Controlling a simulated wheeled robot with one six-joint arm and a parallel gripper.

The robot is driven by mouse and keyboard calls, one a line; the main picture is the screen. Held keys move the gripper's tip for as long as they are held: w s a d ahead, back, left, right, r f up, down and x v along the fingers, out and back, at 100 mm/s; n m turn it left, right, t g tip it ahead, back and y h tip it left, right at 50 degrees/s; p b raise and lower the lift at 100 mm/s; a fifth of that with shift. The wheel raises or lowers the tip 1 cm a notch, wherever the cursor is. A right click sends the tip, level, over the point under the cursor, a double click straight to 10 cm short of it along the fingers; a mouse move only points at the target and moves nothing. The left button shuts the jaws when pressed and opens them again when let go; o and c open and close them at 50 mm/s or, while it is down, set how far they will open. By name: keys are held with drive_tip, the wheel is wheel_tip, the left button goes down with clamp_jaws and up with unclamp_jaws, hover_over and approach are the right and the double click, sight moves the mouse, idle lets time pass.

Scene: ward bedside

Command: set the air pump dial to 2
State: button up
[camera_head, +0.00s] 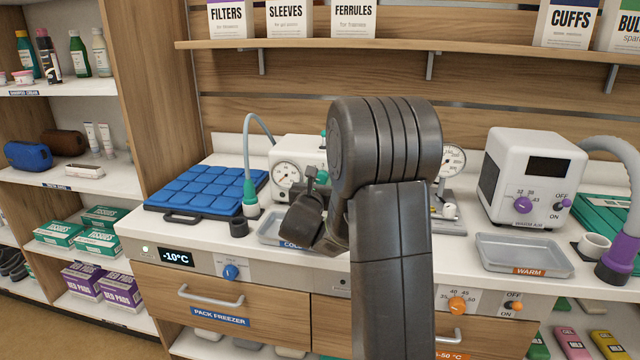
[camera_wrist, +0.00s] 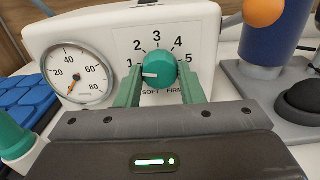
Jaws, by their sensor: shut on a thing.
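The air pump (camera_wrist: 110,40) is a white box with a round gauge (camera_wrist: 77,72) and a green dial (camera_wrist: 162,66). The dial's scale runs from 1 to 5, with SOFT and FIRM below. The dial's white mark points left, at or slightly below the 1. My gripper (camera_wrist: 160,88) has its green fingers on both sides of the dial, shut on it. The gauge's orange needle points down-left, near 0.
A blue quilted pad (camera_head: 205,188) lies left of the pump, beside a green hose connector (camera_head: 250,195). A grey tray (camera_head: 270,229) sits in front of the pump. A white warmer (camera_head: 532,165) with a purple knob and a WARM tray (camera_head: 522,252) stand at the right.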

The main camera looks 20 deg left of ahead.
drive_tip(key=shift+f+b, duration=0.1)
drive_tip(key=shift+b, duration=0.25)
drive_tip(key=shift+f+m+b, duration=0.15)
drive_tip(key=shift+m+b, duration=0.35)
drive_tip(key=shift+b, duration=0.4)
drive_tip(key=m+b, duration=0.5)
drive_tip(key=b, duration=0.6)
drive_tip(key=shift+m, duration=0.4)
drive_tip(key=shift+m+b, duration=0.5)
drive_tip(key=shift+b, duration=0.5)
drive_tip(key=shift+r, duration=0.2)
drive_tip(key=o, duration=1)
